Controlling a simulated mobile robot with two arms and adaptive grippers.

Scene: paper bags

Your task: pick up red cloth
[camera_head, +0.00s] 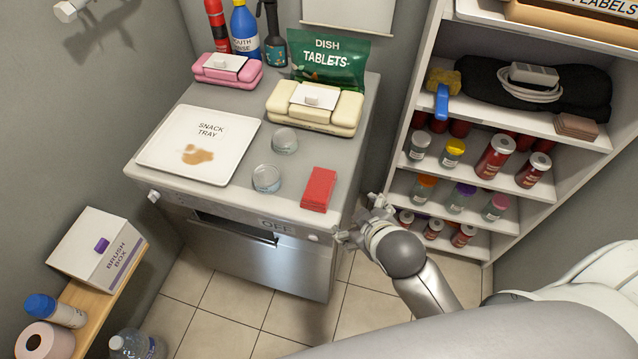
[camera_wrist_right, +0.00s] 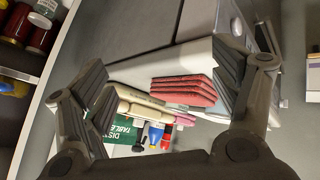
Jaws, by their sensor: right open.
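The red cloth (camera_head: 319,189) lies folded on the counter (camera_head: 225,101) near its front right corner. In the right wrist view the red cloth (camera_wrist_right: 184,91) shows as a stack of layers between my open fingers, farther off. My right gripper (camera_head: 359,222) is just right of the counter's front right corner, apart from the cloth. In the wrist view the right gripper (camera_wrist_right: 165,95) is open and empty, its fingers spread wide. My left gripper is not in view.
Two clear glass jars (camera_head: 266,178) (camera_head: 285,140) stand left of the cloth. A stained snack tray (camera_head: 200,144) lies further left. A cream case (camera_head: 315,107) and green dish tablets bag (camera_head: 327,62) stand behind. A shelf (camera_head: 480,189) with several jars is at right.

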